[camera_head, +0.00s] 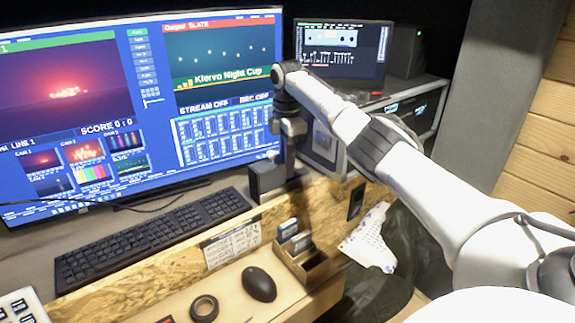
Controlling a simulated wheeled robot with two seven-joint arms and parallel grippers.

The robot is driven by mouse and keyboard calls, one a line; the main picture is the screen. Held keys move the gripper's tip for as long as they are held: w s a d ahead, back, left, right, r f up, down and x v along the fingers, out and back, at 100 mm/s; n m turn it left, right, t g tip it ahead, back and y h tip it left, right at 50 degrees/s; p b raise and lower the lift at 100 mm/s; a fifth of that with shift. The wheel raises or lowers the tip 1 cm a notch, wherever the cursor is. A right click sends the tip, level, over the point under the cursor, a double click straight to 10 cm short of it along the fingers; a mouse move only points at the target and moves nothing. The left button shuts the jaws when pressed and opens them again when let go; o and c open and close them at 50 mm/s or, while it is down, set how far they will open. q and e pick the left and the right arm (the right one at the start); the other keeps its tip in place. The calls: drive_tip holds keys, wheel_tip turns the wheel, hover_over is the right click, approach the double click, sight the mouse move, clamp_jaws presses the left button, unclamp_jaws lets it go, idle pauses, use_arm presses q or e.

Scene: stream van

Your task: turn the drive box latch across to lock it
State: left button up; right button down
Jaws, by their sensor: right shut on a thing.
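A small dark box (266,181), which looks like the drive box, stands at the right end of the desk behind the wooden front ledge. My right gripper (290,172) points straight down at the box's right side, with its fingers shut. The thing between the fingers is hidden by the gripper and is too small to make out; by its place at the box it looks like the latch. Which way the latch lies cannot be seen. My left gripper is not in view.
A wide monitor (150,190) stands behind a black keyboard (150,235). A wooden holder (305,265), a black mouse (259,284) and a tape roll (204,308) lie on the front shelf. A laptop-like screen (345,50) and rack gear stand behind my right arm.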

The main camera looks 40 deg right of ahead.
drive_tip(key=c, duration=1.8)
unclamp_jaws()
drive_tip(key=shift+c, duration=0.2)
wheel_tip(320, 180, up, 10)
drive_tip(key=shift+r, duration=0.2)
